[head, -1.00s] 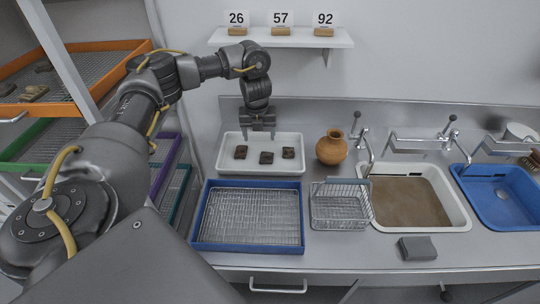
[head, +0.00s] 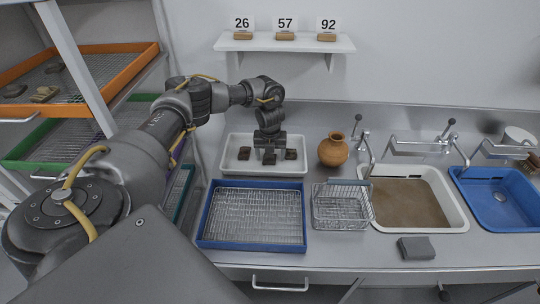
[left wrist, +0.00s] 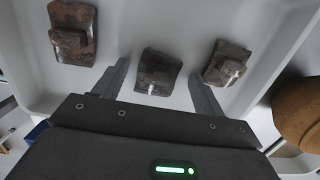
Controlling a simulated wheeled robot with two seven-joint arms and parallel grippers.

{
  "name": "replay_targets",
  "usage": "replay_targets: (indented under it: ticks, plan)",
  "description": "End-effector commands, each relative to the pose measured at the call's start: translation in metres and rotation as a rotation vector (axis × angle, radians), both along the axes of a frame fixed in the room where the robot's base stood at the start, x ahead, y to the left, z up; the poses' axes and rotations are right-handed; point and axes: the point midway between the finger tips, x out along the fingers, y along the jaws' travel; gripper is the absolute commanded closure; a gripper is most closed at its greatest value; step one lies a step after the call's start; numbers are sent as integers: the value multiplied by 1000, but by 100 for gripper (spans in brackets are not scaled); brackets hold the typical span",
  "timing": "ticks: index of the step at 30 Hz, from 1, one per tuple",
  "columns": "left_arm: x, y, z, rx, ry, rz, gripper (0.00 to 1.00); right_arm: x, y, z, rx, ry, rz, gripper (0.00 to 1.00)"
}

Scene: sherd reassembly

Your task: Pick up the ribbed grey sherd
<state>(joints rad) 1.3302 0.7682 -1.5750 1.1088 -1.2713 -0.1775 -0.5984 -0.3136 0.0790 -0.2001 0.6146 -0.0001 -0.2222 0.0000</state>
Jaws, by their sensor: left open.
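Three small sherds lie apart in a white tray (head: 226,168). In the left wrist view, the left sherd (left wrist: 73,32) is reddish brown, the middle sherd (left wrist: 158,72) is dark grey-brown with faint ridges, and the right sherd (left wrist: 226,63) is grey-brown. The middle one looks most like the ribbed grey sherd, but I cannot be sure. My right gripper is out of view.
A blue-rimmed mesh tray (head: 203,222) stands in front of the white tray. A wire basket (head: 341,207) and an orange-brown pot (head: 333,149) are to its right, with a basin of brown water (head: 408,202) beyond. A numbered shelf (head: 285,43) hangs above.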

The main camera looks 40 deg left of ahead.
Motion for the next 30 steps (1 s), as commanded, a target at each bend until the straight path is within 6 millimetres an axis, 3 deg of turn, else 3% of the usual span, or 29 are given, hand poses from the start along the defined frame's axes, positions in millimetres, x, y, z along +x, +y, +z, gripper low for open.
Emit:
replay_targets:
  ticks: [2, 13, 23, 30]
  plan:
    - [0, 0, 0, 0, 0, 1, 29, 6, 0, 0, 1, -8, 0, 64]
    - [0, 0, 0, 1, 1, 1, 78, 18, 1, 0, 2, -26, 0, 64]
    - [0, 0, 3, 1, 1, 1, 79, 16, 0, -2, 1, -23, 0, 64]
    - [1, 1, 27, 0, -5, 0, 79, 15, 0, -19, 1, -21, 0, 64]
